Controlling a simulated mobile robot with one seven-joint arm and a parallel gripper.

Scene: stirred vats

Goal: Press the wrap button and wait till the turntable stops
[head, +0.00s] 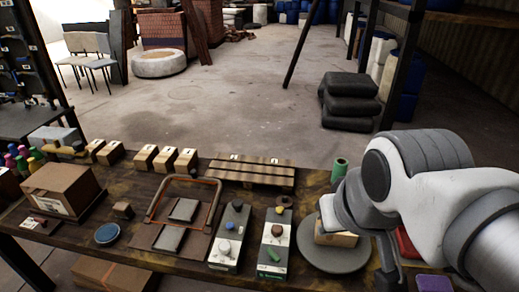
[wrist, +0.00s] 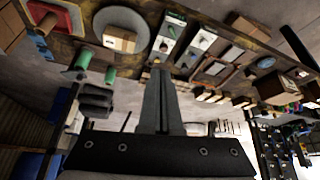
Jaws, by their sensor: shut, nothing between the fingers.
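A round grey turntable (head: 322,257) lies near the table's front, right of centre, with a tan box (head: 336,236) on it. The turntable also shows at the top of the wrist view (wrist: 103,22). A second control box (head: 226,255) carries a blue button (head: 229,225). My gripper (wrist: 157,68) is shut and empty. Its tips overlap the first control box's far end in the wrist view; contact cannot be told.
A green roll (head: 339,169) stands at the table's back edge behind the turntable. A red tray (head: 407,243) and a purple item (head: 433,284) lie right, partly behind my arm.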

